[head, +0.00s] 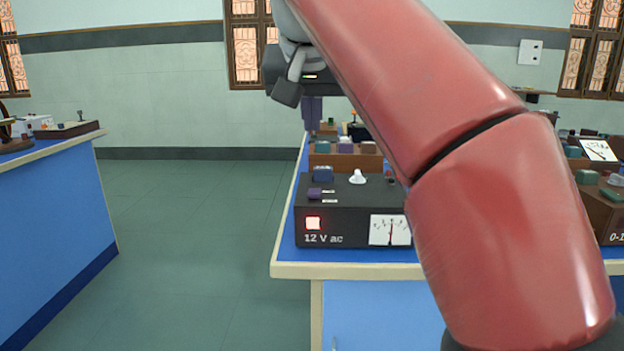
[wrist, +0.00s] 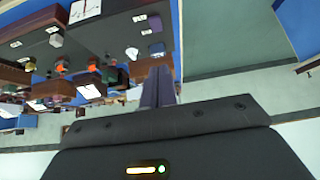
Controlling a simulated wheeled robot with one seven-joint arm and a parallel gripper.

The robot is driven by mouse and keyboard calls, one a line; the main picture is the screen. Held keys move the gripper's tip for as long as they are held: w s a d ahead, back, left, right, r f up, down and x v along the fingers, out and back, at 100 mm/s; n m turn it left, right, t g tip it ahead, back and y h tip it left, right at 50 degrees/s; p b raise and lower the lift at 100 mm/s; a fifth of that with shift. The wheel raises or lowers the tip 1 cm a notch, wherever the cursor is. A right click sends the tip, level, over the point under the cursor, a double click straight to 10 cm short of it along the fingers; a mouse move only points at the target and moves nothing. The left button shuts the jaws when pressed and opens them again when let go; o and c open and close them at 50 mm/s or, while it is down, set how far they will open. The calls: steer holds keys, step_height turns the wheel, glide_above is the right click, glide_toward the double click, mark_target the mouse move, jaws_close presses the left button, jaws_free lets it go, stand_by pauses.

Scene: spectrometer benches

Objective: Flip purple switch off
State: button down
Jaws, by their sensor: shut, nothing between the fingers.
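A small purple switch (head: 315,194) sits on the left of the sloped top of a black power supply box (head: 343,228) marked "12 V ac". In the wrist view the purple switch (wrist: 155,22) shows near the top edge. A red-white indicator (head: 314,223) on the box front looks lit. My gripper (head: 312,124) has purple-grey fingers, shut and empty, pointing down above and behind the box, apart from the switch. The fingers also show in the wrist view (wrist: 158,72). The switch's exact tilt is too small to tell.
A blue knob (head: 323,173) and a white knob (head: 357,177) stand behind the switch on the same box. A brown box (head: 345,160) with coloured terminals is behind it. My red arm hides the bench's middle. Open floor lies left, before another blue bench (head: 55,220).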

steer(key=b, duration=0.3)
glide_above(314, 193)
steer(key=f, duration=0.8)
steer(key=shift+s+f, duration=0.2)
steer(key=shift+s, duration=0.05)
steer(key=shift+s+f+b, duration=0.2)
steer(key=shift+f+b, duration=0.7)
steer(key=shift+f, duration=0.3)
steer(key=shift+s+f, duration=0.1)
steer(key=shift+f, duration=0.5)
steer(key=f+b, duration=0.1)
steer(key=b, duration=0.1)
steer(key=shift+s+f+t+b, duration=0.15)
steer(key=shift+t+b, duration=0.15)
steer(key=shift+b, duration=0.1)
steer(key=shift+r, duration=0.35)
